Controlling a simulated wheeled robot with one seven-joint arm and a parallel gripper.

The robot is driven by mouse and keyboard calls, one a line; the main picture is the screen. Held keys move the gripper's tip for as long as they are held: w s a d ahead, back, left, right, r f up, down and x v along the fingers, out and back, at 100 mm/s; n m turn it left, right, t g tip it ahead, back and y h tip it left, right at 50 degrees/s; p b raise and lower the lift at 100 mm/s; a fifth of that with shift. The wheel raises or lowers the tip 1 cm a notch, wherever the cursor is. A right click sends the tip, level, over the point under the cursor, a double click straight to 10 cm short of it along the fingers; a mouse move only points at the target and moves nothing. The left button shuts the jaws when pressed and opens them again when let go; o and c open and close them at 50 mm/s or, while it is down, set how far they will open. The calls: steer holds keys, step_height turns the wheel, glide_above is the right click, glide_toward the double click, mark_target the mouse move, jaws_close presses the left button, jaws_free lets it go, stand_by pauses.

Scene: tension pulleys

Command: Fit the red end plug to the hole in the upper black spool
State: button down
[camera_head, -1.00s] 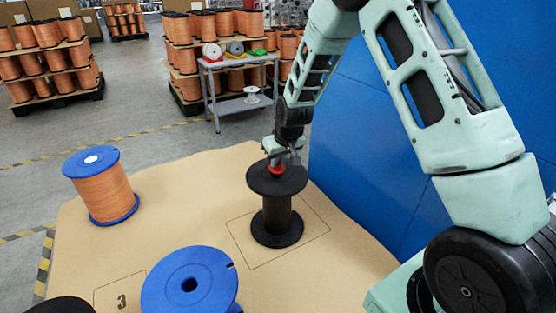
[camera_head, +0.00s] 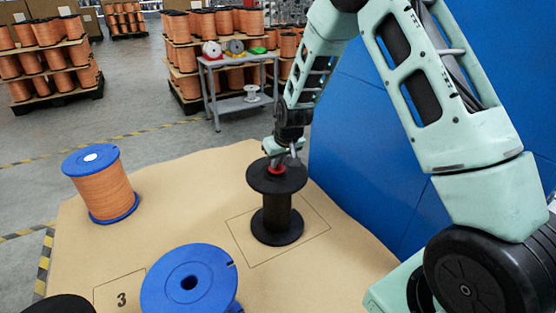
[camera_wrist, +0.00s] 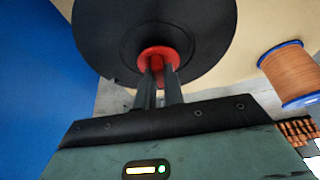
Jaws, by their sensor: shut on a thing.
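The black spool (camera_head: 276,222) stands upright inside a marked rectangle on the tan mat; its top flange (camera_wrist: 105,45) also fills the upper part of the wrist view. The red end plug (camera_head: 277,170) is at the middle of the top flange, and it shows as a red disc (camera_wrist: 158,54) in the wrist view. My gripper (camera_head: 285,160) points down over the spool. Its two fingers (camera_wrist: 159,78) are shut on the plug. The plug covers the spool's hole, so how deep it sits cannot be told.
A blue spool wound with copper wire (camera_head: 103,187) stands at the left with a white plug on top. An empty-holed blue spool (camera_head: 190,282) is at the front. A blue panel (camera_head: 375,145) borders the right side. A grey cart (camera_head: 240,60) stands behind.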

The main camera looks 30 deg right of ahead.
steer(key=shift+f, duration=0.65)
steer(key=shift+b, duration=0.3)
steer(key=c, duration=1.4)
jaws_free()
steer(key=shift+f, duration=0.1)
steer(key=shift+c, duration=0.2)
steer(key=p+v, duration=0.2)
steer(key=v, duration=1.5)
steer(key=shift+r+p, duration=0.3)
